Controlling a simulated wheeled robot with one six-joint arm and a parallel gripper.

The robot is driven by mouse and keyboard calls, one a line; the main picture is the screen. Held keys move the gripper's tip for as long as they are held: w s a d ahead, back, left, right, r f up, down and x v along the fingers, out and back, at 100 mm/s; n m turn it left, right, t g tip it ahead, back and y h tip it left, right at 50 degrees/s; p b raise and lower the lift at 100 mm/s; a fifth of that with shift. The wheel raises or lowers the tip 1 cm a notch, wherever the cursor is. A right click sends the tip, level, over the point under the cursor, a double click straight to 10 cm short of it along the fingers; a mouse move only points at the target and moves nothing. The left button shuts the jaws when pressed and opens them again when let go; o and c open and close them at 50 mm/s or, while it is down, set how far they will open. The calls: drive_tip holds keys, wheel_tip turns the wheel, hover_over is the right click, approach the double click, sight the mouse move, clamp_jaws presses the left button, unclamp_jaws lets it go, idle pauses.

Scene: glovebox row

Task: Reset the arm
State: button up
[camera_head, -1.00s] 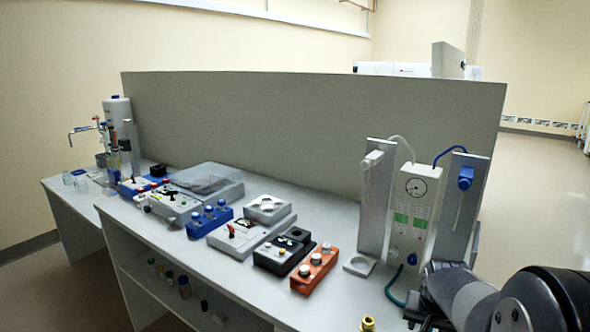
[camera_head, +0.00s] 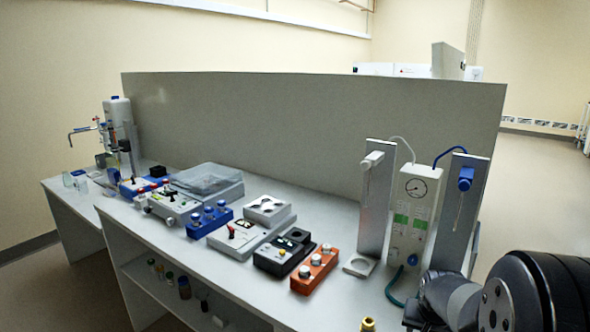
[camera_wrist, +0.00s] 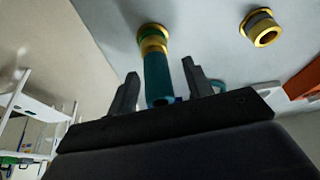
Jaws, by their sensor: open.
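My arm (camera_head: 455,298) reaches in at the lower right of the head view, beside the right end of the bench. My gripper's fingers are hidden or too small to tell there. In the wrist view my gripper (camera_wrist: 160,88) has its two dark fingers apart. A teal tube with a brass fitting (camera_wrist: 155,65) shows between and beyond the fingers; I cannot tell whether anything touches it. A second brass fitting (camera_wrist: 262,27) stands on the grey surface to the right, clear of the fingers.
The bench (camera_head: 335,305) carries an orange box (camera_head: 315,270), a black box (camera_head: 284,254), a blue box (camera_head: 209,220) and a gauge unit (camera_head: 411,215) between upright metal plates. A brass fitting (camera_head: 367,325) sits at the front edge. A grey partition (camera_head: 300,130) stands behind.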

drive_tip(key=shift+r+p, duration=4)
drive_tip(key=shift+r, duration=0.4)
